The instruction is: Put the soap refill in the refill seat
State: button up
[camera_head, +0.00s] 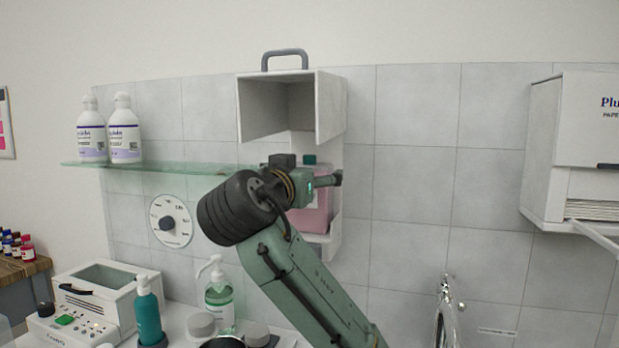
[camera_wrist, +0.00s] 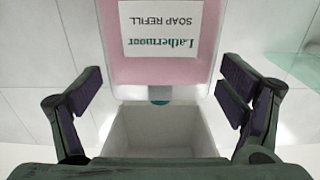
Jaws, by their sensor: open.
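The soap refill (camera_head: 322,217) is a pink pouch or bottle with a teal cap, in the lower part of the white wall dispenser, partly hidden by my arm. In the wrist view the soap refill (camera_wrist: 165,71) appears upside down, its white label reading "Lathermoor SOAP REFILL". The refill seat (camera_head: 333,238) seems to be the white lower holder around it; how fully the refill sits in it cannot be told. My gripper (camera_wrist: 162,80) is open, its fingers spread on either side of the refill's cap end, with no visible contact. In the head view my gripper (camera_head: 325,180) is in front of the dispenser.
The dispenser's white open cover (camera_head: 331,105) is raised above the refill. A glass shelf (camera_head: 180,168) with two white bottles (camera_head: 124,130) is at left. A paper towel dispenser (camera_head: 590,130) hangs at right. A green soap bottle (camera_head: 219,298) and several items stand on the counter below.

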jog(key=b+v, duration=0.1)
jog(key=v, duration=0.4)
jog(key=shift+s+a, duration=0.1)
jog(key=shift+s, duration=0.05)
dwell(0.8)
